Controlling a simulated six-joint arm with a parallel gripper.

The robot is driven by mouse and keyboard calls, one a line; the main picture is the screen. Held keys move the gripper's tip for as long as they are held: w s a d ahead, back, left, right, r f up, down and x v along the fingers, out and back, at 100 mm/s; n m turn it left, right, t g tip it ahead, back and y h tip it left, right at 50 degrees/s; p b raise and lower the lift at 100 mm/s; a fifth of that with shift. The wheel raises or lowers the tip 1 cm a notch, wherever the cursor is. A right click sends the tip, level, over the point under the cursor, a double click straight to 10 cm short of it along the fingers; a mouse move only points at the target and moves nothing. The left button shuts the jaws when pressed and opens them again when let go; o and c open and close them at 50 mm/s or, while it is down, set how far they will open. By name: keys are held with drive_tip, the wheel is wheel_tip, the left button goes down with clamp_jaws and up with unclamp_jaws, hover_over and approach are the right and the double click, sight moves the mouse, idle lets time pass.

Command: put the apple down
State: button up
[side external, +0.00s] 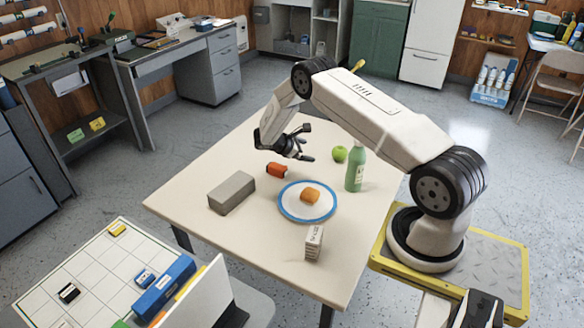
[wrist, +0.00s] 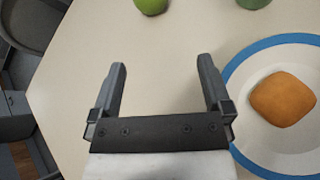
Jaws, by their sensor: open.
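The green apple (side external: 340,154) rests on the pale table (side external: 285,240), left of the green bottle (side external: 355,172). The apple (wrist: 151,5) also shows in the wrist view, cut off by the top edge. My gripper (side external: 309,143) is open above the table, to the left of the apple and apart from it. In the wrist view my gripper (wrist: 162,66) has its two fingers spread, with only bare table between them.
A blue-rimmed plate (side external: 284,211) holds an orange-brown bun (side external: 310,196). An orange-red object (side external: 277,170), a grey block (side external: 232,193) and a small printed box (side external: 314,243) stand around it. The table's left front area is clear.

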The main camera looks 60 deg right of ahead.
drive_tip(key=a+r+m+t+y, duration=0.25)
drive_tip(key=a+r, duration=0.45)
drive_tip(key=a, duration=0.4)
drive_tip(key=s+a+r+m+t+y, duration=0.1)
drive_tip(key=s+a+r+t+y, duration=0.1)
drive_tip(key=a, duration=0.6)
drive_tip(key=s+a+r+m+t+y, duration=0.1)
drive_tip(key=s+a+r+m+y, duration=0.1)
drive_tip(key=s+a+r, duration=0.3)
drive_tip(key=s+a+r+m+t+y, duration=0.2)
drive_tip(key=s+a, duration=0.4)
drive_tip(key=a, duration=0.4)
wheel_tip(320, 180, up, 2)
drive_tip(key=shift+a+r+t+y, duration=0.1)
drive_tip(key=shift+a+t+y, duration=0.3)
drive_tip(key=shift+y, duration=0.25)
